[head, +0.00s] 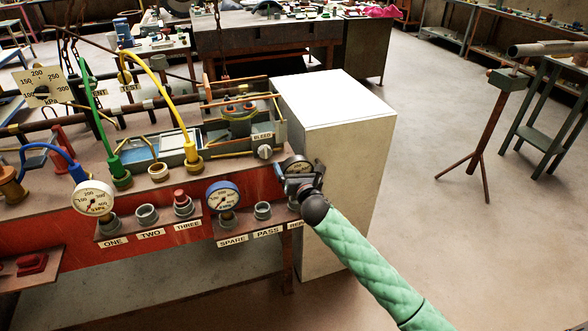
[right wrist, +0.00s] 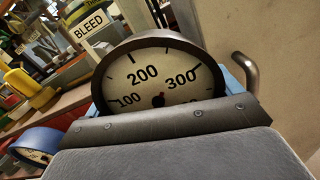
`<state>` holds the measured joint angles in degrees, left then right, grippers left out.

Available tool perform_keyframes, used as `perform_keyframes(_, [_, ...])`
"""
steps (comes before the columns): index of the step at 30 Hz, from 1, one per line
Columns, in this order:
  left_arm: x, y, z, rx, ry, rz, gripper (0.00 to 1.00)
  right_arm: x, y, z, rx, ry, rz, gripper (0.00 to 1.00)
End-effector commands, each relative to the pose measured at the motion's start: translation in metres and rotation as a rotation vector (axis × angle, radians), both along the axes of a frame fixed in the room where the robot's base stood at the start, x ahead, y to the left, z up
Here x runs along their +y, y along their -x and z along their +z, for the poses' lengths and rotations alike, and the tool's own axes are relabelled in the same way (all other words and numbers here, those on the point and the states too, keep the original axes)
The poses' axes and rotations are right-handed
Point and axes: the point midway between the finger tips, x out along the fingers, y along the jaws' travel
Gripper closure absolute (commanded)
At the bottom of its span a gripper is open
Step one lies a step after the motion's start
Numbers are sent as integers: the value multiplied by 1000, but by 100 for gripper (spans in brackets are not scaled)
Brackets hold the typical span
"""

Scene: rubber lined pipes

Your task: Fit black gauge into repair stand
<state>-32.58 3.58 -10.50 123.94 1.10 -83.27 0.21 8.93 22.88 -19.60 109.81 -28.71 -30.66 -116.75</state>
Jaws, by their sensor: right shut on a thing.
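The black gauge (head: 296,165) has a dark rim and a cream dial. It is in my right gripper (head: 298,180) at the right end of the bench. In the right wrist view the gauge (right wrist: 155,75) fills the middle, with its lower part hidden behind my gripper. The gauge appears above the repair stand, whose partly hidden label (head: 296,225) reads "REP". The stand's socket is hidden behind my right gripper and wrist, so I cannot tell whether the gauge touches it. My left gripper is not in view.
A blue-rimmed gauge (head: 223,195) stands at SPARE, beside the empty PASS socket (head: 263,211). A white gauge (head: 93,198) stands at ONE. The BLEED rig (head: 240,118) is behind. A white-topped cabinet (head: 335,97) adjoins the bench on the right; open floor lies beyond.

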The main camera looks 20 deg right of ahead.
Motion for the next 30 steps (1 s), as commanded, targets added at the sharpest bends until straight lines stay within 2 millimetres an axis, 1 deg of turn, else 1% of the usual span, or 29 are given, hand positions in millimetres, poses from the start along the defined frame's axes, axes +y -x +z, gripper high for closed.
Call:
perform_keyframes(10, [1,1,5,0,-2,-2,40,0,0,2,-1,0,1,44])
perform_keyframes(21, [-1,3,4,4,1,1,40,0,0,1,-1,0,1,44])
perform_keyframes(30, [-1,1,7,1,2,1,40,0,0,2,-1,1,0,44])
